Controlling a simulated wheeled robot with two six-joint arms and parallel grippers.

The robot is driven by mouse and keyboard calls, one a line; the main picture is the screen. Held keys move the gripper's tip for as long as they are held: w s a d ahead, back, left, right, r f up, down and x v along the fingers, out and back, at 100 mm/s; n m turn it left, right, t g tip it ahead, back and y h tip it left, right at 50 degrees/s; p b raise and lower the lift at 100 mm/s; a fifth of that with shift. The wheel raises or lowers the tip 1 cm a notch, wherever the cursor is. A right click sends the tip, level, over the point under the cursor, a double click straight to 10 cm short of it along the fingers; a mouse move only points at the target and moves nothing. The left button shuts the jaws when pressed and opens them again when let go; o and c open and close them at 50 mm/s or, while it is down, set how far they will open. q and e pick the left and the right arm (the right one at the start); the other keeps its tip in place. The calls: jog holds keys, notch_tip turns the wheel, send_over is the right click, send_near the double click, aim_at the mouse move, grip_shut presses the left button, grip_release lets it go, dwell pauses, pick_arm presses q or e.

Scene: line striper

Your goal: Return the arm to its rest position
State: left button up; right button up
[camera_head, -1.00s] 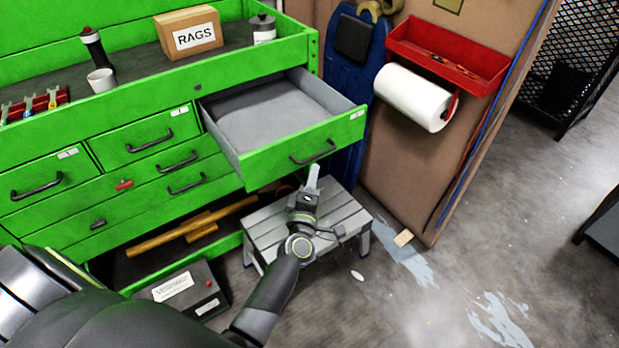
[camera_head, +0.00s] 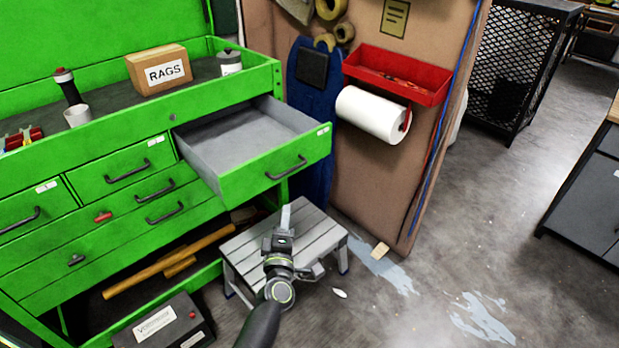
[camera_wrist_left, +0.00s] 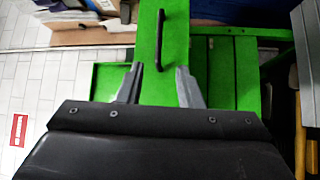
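My left gripper (camera_head: 284,220) is in front of the green tool chest, below the open drawer and above the grey step stool, in the head view. In the left wrist view its two fingers (camera_wrist_left: 157,85) stand apart with nothing between them, so it is open and empty. A black drawer handle (camera_wrist_left: 160,39) on a green front shows beyond the fingers. My right gripper is not in view.
The open, empty grey drawer (camera_head: 232,146) juts out of the green chest (camera_head: 45,245). The step stool (camera_head: 325,238) stands below it. A black box (camera_head: 165,327) lies at the lower left. A paper roll (camera_head: 372,115) hangs on the brown panel.

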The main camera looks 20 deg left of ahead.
pick_arm(q)
jog(key=s+f+m+g+h, duration=0.1)
jog(key=s+f+m+g, duration=0.3)
jog(key=f, duration=0.6)
jog(key=s+a+f+m+g+h, duration=0.1)
jog(key=s+f+m+h, duration=0.15)
jog(key=s+f, duration=0.55)
jog(key=s+f+m+g+h, duration=0.1)
jog(key=s+f+m+g, duration=0.3)
jog(key=f, duration=0.8)
jog(key=s+a+f+m+g, duration=0.2)
jog(key=s+f, duration=0.3)
jog(key=s, duration=0.6)
jog(key=s+a+f+m+g, duration=0.2)
jog(key=s+f, duration=0.3)
jog(key=s, duration=0.7)
jog(key=s+a+f+m+g, duration=0.2)
jog(key=s+f+m+g, duration=0.2)
jog(key=s, duration=0.7)
notch_tip(320, 180, down, 2)
jog(key=shift+s+a+f+g+y, duration=0.1)
jog(key=shift+s+a+g+y, duration=0.2)
jog(key=shift+a+y, duration=0.15)
